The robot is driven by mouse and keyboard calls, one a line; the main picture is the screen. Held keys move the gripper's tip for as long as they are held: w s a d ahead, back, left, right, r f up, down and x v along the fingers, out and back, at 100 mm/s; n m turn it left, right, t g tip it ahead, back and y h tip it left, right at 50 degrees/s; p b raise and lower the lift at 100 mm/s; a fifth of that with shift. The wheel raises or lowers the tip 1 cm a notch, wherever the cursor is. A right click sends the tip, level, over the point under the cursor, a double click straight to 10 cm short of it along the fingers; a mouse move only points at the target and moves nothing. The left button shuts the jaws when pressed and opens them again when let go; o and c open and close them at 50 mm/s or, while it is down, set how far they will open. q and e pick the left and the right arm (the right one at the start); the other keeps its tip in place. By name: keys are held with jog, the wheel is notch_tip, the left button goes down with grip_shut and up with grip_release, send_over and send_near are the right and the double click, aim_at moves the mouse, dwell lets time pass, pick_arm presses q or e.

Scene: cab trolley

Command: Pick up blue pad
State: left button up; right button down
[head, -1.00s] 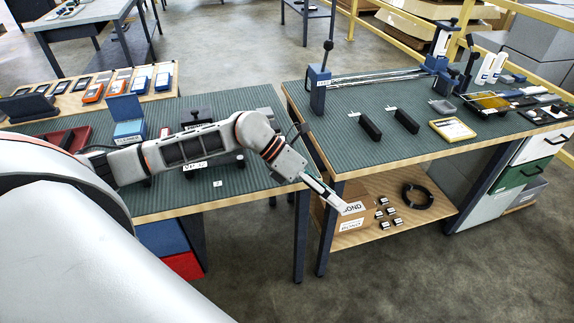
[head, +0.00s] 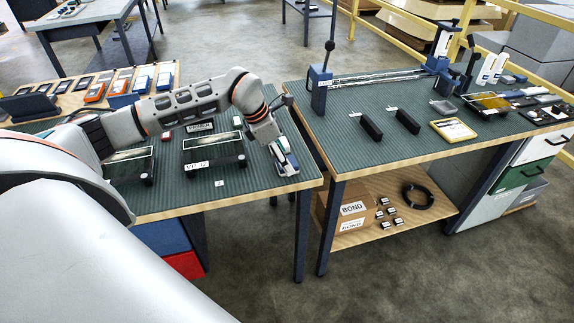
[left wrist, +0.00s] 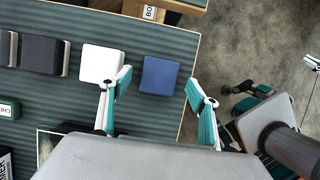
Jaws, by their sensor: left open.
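The blue pad (left wrist: 160,75) is a small square block lying on the green ribbed mat near the bench edge in the left wrist view. My left gripper (left wrist: 159,83) is open, its two teal-and-white fingers on either side of the pad in the picture. I cannot tell its height above the pad. A white pad (left wrist: 100,63) lies just left of the blue one, close to the left finger. In the head view my left gripper (head: 287,166) points down over the near right corner of the left bench and largely hides the pad. My right gripper is not in view.
A black pad (left wrist: 42,55) lies further left on the mat. Framed fixtures (head: 214,150) stand on the left bench beneath my arm. A gap separates it from the right bench (head: 345,140), which bears two black blocks and a yellow-framed item (head: 453,130).

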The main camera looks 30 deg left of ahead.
pick_arm(q)
jog(key=shift+x, duration=0.9)
jog(key=shift+a, duration=0.1)
jog(key=shift+c, duration=0.3)
jog(key=c, duration=1.2)
jog(key=shift+o, duration=0.2)
jog(key=shift+r, duration=0.1)
notch_tip(320, 180, up, 20)
jog(key=p, duration=0.1)
